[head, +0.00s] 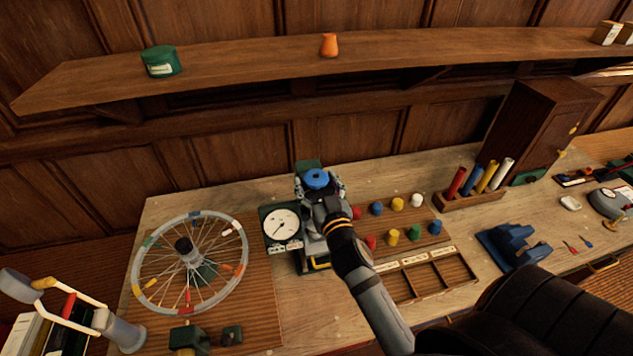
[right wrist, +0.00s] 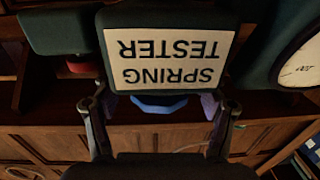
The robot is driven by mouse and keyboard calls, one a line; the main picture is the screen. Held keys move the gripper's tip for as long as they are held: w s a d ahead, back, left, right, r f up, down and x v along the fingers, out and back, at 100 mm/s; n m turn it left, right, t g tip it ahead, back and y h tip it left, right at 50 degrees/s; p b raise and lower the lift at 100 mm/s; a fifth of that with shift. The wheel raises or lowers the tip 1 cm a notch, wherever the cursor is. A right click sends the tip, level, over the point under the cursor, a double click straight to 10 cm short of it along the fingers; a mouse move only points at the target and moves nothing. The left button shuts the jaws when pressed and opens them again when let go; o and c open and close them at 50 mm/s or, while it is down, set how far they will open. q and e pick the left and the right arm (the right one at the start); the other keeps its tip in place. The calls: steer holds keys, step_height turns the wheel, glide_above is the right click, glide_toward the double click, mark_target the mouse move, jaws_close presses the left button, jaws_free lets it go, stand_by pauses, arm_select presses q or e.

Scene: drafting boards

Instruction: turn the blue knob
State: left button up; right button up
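The blue knob (head: 316,178) is on the spring tester, a dark green device whose label (right wrist: 165,58) fills the top of the right wrist view. The knob also shows in the right wrist view (right wrist: 158,104), partly hidden below that label. My right gripper (head: 319,188) is at the knob, with one finger on each side of it. In the right wrist view the fingers (right wrist: 160,106) stand apart with a visible gap between each fingertip and the knob. My left gripper is in neither view.
A dial gauge (head: 282,224) sits just left of the tester. A spoked wheel (head: 190,263) is farther left. Several coloured pegs (head: 393,238) and a compartment tray (head: 447,271) are to the right. A wooden shelf (head: 240,62) runs above the bench.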

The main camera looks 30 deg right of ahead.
mark_target(317, 177)
steer(key=shift+r, duration=0.15)
step_height(317, 177, up, 10)
steer(key=shift+f, duration=0.1)
stand_by(0.5)
